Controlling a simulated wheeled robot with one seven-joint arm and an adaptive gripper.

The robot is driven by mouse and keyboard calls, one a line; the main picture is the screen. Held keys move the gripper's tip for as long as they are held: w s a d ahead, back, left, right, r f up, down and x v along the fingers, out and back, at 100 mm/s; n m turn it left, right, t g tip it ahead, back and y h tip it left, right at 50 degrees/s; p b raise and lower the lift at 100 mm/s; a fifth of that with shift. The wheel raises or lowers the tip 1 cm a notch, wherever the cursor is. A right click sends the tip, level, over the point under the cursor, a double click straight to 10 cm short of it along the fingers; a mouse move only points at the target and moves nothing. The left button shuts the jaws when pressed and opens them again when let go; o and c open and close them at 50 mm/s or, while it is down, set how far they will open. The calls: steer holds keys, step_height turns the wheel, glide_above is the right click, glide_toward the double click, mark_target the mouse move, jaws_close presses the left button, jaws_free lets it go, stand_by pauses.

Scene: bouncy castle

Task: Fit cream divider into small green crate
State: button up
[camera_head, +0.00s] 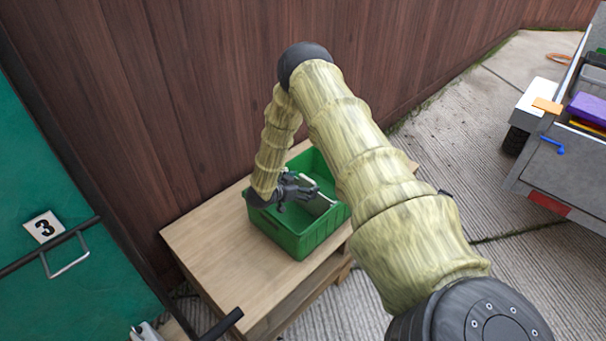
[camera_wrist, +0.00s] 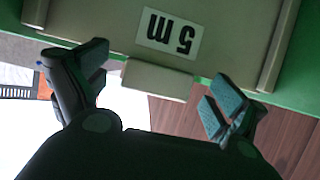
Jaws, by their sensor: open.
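The small green crate (camera_head: 303,243) stands on a wooden table in the head view. The cream divider (camera_head: 320,205) shows inside it, partly hidden by my gripper (camera_head: 309,189). In the wrist view the divider (camera_wrist: 112,22) is a broad cream panel with a white label reading "5 m" upside down and a short tab at its edge. My gripper (camera_wrist: 158,78) is open there, one finger on each side of the tab with gaps between. Green crate wall (camera_wrist: 303,65) shows beside the panel. I cannot tell whether the divider is fully seated.
The wooden table (camera_head: 210,245) has bare room left of the crate. A wooden fence (camera_head: 150,90) rises close behind. A green panel marked 3 (camera_head: 60,180) is at left. A grey trailer (camera_head: 560,165) with coloured items stands at right on concrete.

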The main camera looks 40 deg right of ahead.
step_height(320, 180, up, 10)
stand_by(0.7)
